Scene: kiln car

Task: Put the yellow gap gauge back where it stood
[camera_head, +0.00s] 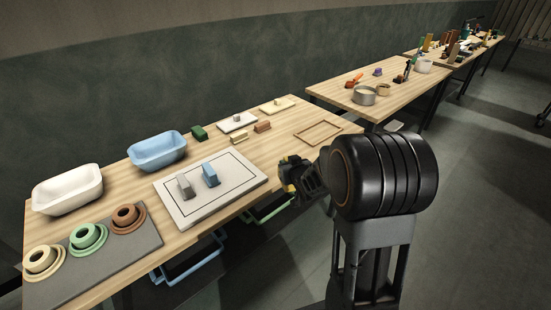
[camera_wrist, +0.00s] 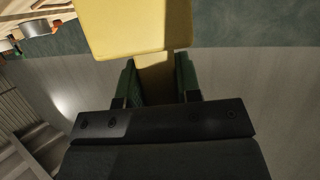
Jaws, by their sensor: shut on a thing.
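My gripper (camera_wrist: 157,80) is shut on the yellow gap gauge (camera_wrist: 135,28). In the wrist view the gauge shows a broad flat yellow head above the jaws and a narrower stem between the green finger pads. In the head view my gripper (camera_head: 288,180) is in front of the near table's front edge, right of the pale slab, with only a small bit of yellow showing at it. My arm hides part of the table's right end. A thin wooden outline (camera_head: 341,125) lies on the near table, and the area inside it is empty.
The pale slab (camera_head: 240,196) bears a grey block (camera_head: 185,187) and a blue block (camera_head: 210,175). White and blue basins (camera_head: 158,150) stand behind it to the left. A grey mat (camera_head: 145,246) with ringed pieces is at the left. Small blocks stand at the back.

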